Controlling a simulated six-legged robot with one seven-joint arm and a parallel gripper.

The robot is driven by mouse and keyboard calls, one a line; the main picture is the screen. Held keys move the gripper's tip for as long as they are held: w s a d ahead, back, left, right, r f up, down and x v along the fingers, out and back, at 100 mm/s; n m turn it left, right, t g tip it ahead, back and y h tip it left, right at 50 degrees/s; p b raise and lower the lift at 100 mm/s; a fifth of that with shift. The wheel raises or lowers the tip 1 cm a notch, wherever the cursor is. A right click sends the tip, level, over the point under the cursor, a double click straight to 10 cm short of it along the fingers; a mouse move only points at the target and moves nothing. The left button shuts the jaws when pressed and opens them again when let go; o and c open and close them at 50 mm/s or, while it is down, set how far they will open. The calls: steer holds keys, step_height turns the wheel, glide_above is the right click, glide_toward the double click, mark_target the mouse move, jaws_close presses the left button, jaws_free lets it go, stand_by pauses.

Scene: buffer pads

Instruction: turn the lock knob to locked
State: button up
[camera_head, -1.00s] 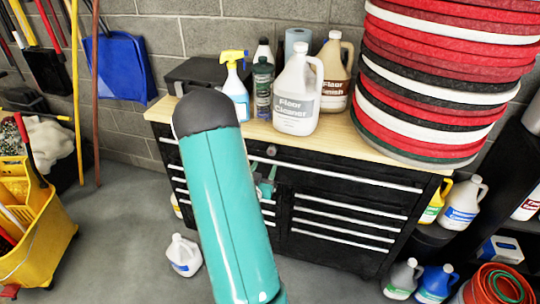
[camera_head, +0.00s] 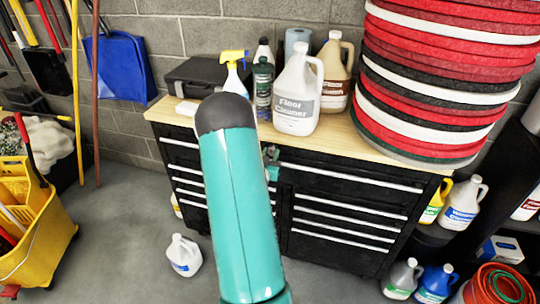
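The black tool chest (camera_head: 345,195) has a light wood top and drawers with silver handles. I cannot make out the lock knob on its front now; the area below the top's front edge is covered by my gripper. My teal arm with a dark grey rounded joint stands in front of the chest's left half. A small part of my gripper (camera_head: 271,158) shows to the right of the arm, high on the chest front near the middle. The arm hides much of it, and its fingers are too small and covered to tell open from shut.
A floor cleaner jug (camera_head: 297,97), a spray bottle (camera_head: 233,72) and other bottles stand on the wood top (camera_head: 340,135). A stack of red, white and black pads (camera_head: 435,75) fills its right end. A white jug (camera_head: 184,256) and a yellow bucket (camera_head: 38,235) stand on the floor.

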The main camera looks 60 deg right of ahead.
steer(key=shift+c, duration=0.4)
steer(key=shift+m, duration=0.3)
steer(key=m, duration=0.8)
steer(key=shift+s+m, duration=0.15)
steer(key=shift+m, duration=0.25)
steer(key=m, duration=0.4)
steer(key=shift+f, duration=0.1)
steer(key=shift+m, duration=2.3)
steer(key=o, duration=1)
steer(key=shift+c, duration=0.2)
